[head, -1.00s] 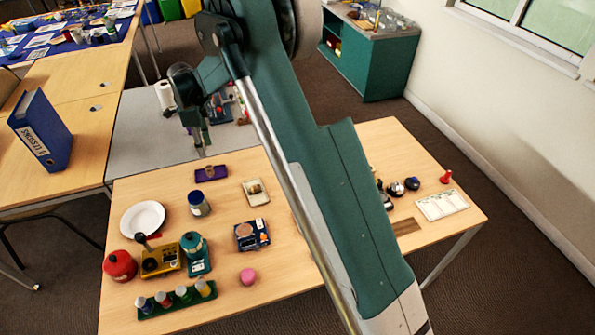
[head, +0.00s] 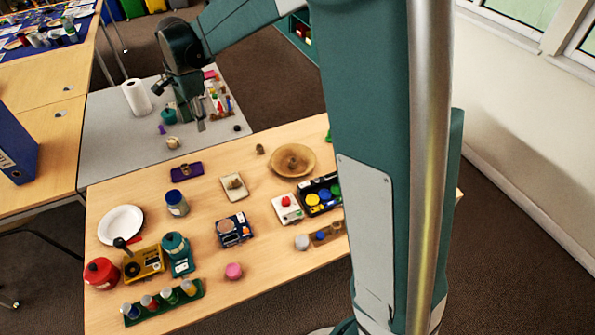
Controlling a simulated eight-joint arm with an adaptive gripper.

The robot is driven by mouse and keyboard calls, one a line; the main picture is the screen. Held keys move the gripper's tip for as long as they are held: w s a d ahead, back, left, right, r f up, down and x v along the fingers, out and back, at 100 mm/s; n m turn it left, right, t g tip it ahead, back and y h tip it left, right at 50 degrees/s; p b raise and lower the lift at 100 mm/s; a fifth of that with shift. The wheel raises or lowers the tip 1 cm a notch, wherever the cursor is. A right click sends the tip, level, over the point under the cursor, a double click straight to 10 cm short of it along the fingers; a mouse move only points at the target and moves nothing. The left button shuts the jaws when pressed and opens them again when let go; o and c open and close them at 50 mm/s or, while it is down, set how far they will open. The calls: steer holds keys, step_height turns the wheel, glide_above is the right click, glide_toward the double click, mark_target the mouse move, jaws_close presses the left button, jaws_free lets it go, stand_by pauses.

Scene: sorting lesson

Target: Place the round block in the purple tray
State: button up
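The purple tray (head: 186,171) lies near the back left of the wooden table. A small brown, round-looking block (head: 185,168) appears to sit in it; its exact shape is too small to tell. A pink round piece (head: 233,271) stands near the table's front edge. My gripper (head: 194,122) is over the grey table, behind the tray and apart from it. Its fingers point down, but their gap is too small to judge. I see nothing clearly held between them.
A blue-lidded jar (head: 176,203), a white plate (head: 121,225) and a wooden bowl (head: 293,160) stand around the tray. A paper roll (head: 136,98) and small items occupy the grey table. My arm hides the table's right side.

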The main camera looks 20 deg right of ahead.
steer(key=s+d+r+n+t, duration=0.1)
steer(key=s+d+r+n, duration=0.3)
steer(key=s, duration=0.5)
steer(key=s+d+r+n+t, duration=0.1)
steer(key=s+d+r+n, duration=0.2)
steer(key=s+d+r, duration=0.55)
steer(key=s+d+f+n+t, duration=0.1)
steer(key=s+d+f+n, duration=0.1)
steer(key=s, duration=0.5)
steer(key=s+d+f+n+t, duration=0.1)
steer(key=s+f+n, duration=0.1)
steer(key=s, duration=0.6)
steer(key=s+d+f+n+t, duration=0.1)
steer(key=s+d+f+n, duration=0.1)
steer(key=s, duration=0.5)
steer(key=shift+s+d+f+n, duration=0.15)
steer(key=shift+d+f+n, duration=0.15)
steer(key=shift+n, duration=0.5)
